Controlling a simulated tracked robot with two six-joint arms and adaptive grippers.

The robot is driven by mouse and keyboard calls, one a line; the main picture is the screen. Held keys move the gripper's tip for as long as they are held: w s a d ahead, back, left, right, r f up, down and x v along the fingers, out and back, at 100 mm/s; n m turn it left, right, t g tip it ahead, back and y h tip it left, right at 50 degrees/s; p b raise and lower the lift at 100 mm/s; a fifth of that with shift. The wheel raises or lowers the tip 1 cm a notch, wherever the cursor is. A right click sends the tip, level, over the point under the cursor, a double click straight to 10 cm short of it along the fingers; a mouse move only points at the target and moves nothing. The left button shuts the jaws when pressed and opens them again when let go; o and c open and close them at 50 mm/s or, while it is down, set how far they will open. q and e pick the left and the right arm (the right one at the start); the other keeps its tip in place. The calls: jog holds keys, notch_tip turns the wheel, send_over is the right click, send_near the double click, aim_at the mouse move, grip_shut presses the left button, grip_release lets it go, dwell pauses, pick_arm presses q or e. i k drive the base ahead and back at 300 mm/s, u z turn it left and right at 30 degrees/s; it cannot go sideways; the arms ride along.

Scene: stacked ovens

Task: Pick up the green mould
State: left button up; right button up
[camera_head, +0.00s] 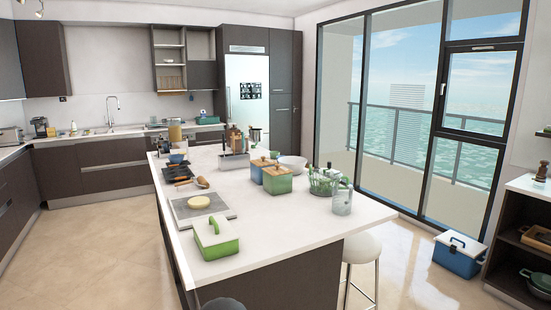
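No object is clearly recognisable as a green mould. A green container with a brown lid (277,183) stands further back on the island. A green wire-like basket or rack (323,181) is to its right, with its contents unclear. A green pot (538,282) sits on a low shelf at the far right, partly cut off by the frame. Neither of my grippers is in view.
A grey board with a pale round item (199,203) lies behind the green-lidded box. A clear jug (342,199) stands near the island's right edge. A white stool (362,248) and a blue cool box (459,254) are on the floor. The floor left of the island is clear.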

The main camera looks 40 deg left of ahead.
aim_at(275, 155)
jog(key=z, duration=0.45)
jog(key=i, duration=0.2)
jog(key=u, duration=3.15)
jog(key=i, duration=6.1)
